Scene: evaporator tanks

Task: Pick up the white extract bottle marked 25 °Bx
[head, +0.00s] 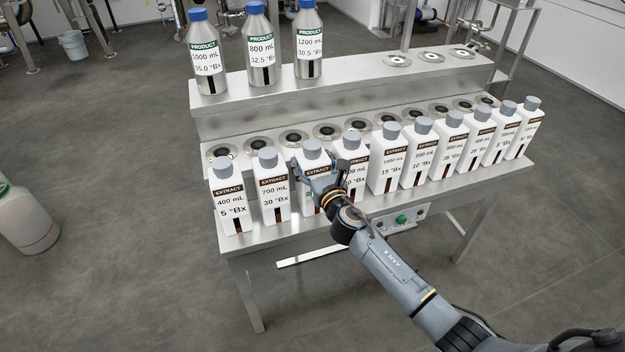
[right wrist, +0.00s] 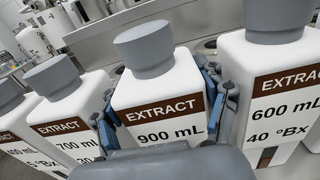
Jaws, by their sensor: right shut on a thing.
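A row of white extract bottles with grey caps stands on the lower steel shelf. My right gripper (head: 324,182) is shut on the third bottle from the left (head: 312,158). In the right wrist view this bottle (right wrist: 156,90) reads EXTRACT 900 mL, and blue-grey fingers flank its two sides. Its °Bx line is hidden by the gripper body, so I cannot read 25 °Bx on it. It looks upright and in line with the row; I cannot tell whether it is off the shelf. My left gripper is not in view.
A 700 mL, 30 °Bx bottle (head: 272,187) stands left of the held one; a 600 mL, 40 °Bx bottle (right wrist: 282,85) stands close on its right. Round sockets line the step behind. Three steel product bottles (head: 262,50) stand on the upper shelf (head: 350,77).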

